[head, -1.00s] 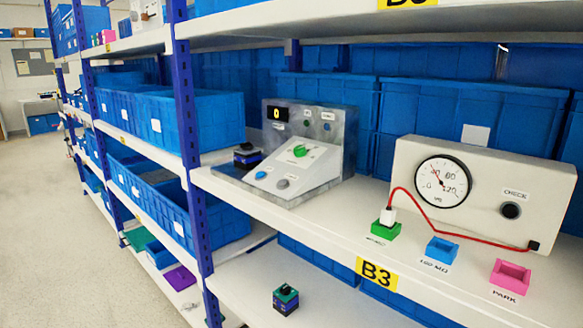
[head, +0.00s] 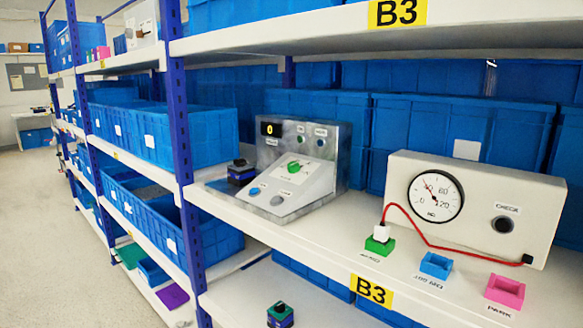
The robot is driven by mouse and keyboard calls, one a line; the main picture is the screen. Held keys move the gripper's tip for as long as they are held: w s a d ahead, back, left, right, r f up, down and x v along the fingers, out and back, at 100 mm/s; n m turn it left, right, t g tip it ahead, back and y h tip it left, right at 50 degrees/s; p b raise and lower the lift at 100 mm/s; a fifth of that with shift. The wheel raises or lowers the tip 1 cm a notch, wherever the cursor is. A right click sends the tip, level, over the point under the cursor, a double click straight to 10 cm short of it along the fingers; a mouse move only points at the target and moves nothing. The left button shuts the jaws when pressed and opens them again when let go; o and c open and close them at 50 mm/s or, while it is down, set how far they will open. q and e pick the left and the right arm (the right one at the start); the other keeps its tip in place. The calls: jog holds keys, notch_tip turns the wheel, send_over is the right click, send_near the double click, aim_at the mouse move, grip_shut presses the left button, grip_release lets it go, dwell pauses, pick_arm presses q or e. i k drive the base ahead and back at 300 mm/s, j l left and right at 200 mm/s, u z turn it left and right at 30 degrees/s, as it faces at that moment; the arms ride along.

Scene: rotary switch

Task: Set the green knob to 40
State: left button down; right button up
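The green knob (head: 294,168) sits on the sloped white face of a control box (head: 318,178) on the middle shelf. The grey back panel of the box has a small black display (head: 271,129) that reads 0. A blue button (head: 254,191) and a grey button (head: 277,200) are on the lower part of the sloped face. The scale marks around the knob are too small to read. Neither of my grippers shows in the head view.
A gauge box (head: 476,208) with a red cable stands to the right. Green (head: 380,246), blue (head: 436,265) and pink (head: 505,291) holders sit before it. A dark block (head: 240,172) is left of the control box. A blue rack post (head: 180,130) stands further left.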

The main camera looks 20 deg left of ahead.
aim_at(294, 166)
jog(key=j+z, duration=0.3)
jog(key=j, duration=1.1)
jog(key=j+z, duration=0.3)
jog(key=j, duration=1.1)
